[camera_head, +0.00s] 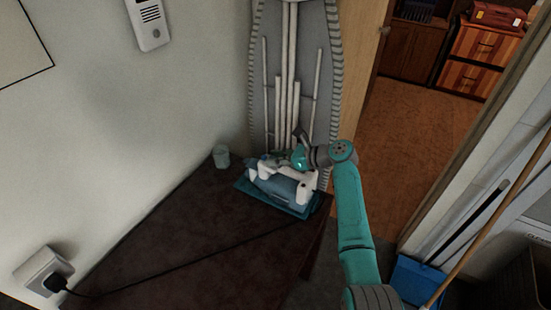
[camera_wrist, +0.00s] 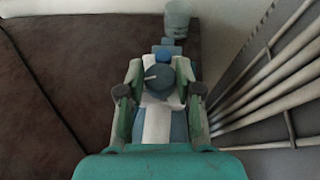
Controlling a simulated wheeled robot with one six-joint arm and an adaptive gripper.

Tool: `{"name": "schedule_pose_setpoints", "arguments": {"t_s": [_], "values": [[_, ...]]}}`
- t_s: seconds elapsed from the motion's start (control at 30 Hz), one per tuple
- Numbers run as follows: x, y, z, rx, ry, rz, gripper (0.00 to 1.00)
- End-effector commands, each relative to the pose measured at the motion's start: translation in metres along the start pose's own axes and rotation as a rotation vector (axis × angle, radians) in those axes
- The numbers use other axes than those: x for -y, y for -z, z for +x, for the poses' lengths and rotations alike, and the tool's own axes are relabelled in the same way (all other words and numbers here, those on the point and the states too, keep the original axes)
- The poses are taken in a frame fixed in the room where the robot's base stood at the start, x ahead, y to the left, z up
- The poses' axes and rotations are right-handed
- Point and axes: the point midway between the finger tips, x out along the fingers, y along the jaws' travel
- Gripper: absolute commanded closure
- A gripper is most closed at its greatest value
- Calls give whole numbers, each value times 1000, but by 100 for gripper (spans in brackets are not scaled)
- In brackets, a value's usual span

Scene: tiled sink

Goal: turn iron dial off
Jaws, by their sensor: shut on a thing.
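The iron (camera_head: 283,187), blue-grey with white parts, rests on a teal pad (camera_head: 300,213) on the dark brown surface. Its round dark dial (camera_wrist: 160,80) with a pale mark shows in the middle of the wrist view, on a white part of the iron. My gripper (camera_head: 280,159) reaches in from the right, over the back of the iron. In the wrist view my gripper (camera_wrist: 160,70) has one finger on each side of the dial, shut on it. The dial is hidden by my gripper in the head view.
A pale cup (camera_head: 221,156) stands behind the iron near the wall. An ironing board (camera_head: 290,70) leans upright behind it. A black cord (camera_head: 200,257) runs to a wall socket (camera_head: 43,276). The brown surface (camera_head: 190,225) is clear at left. A doorway opens at right.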

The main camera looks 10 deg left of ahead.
Motion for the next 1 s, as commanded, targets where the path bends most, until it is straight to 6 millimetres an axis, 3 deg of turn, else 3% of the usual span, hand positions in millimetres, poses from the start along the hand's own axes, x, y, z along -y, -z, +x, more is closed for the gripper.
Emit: {"name": "schedule_pose_setpoints", "arguments": {"t_s": [0.5, 1.0], "values": [[3, 0, 0, -2, -223, -89, 100], [2, 2, 1, -3, -285, -116, 100]]}}
